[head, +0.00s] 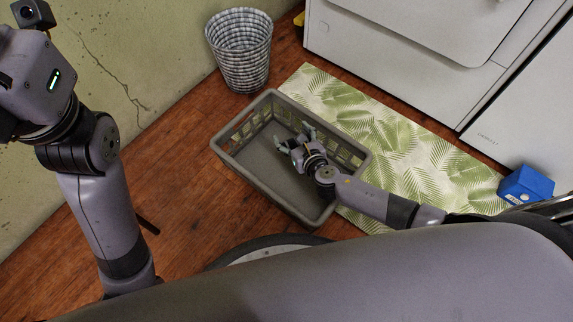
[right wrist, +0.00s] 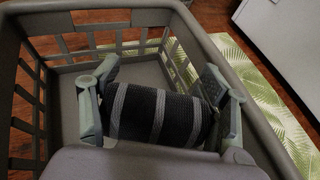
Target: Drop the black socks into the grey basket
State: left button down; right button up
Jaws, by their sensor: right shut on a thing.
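The grey basket (head: 236,170) is a slatted plastic crate on the wood floor, partly over a leaf-patterned mat. Its rim and slatted walls also fill much of the right wrist view (right wrist: 90,18). My right gripper (head: 294,141) is over the basket's interior, its arm crossing the right rim. In the right wrist view my right gripper (right wrist: 165,108) is shut on the black socks (right wrist: 185,120), a dark ribbed bundle with grey stripes. The socks are over the basket floor; their exact height is unclear.
A round grey-and-white woven bin (head: 240,50) stands by the wall behind the basket. White appliances (head: 400,60) line the back right. A blue box (head: 526,185) sits at the right end of the leaf-patterned mat (head: 420,150). Wood floor left of the basket is clear.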

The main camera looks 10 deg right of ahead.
jog(key=o, duration=1.2)
jog(key=shift+o, duration=0.2)
jog(key=shift+s, duration=0.1)
jog(key=v, duration=1.1)
jog(key=shift+s+r, duration=0.2)
jog(key=shift+s, duration=0.15)
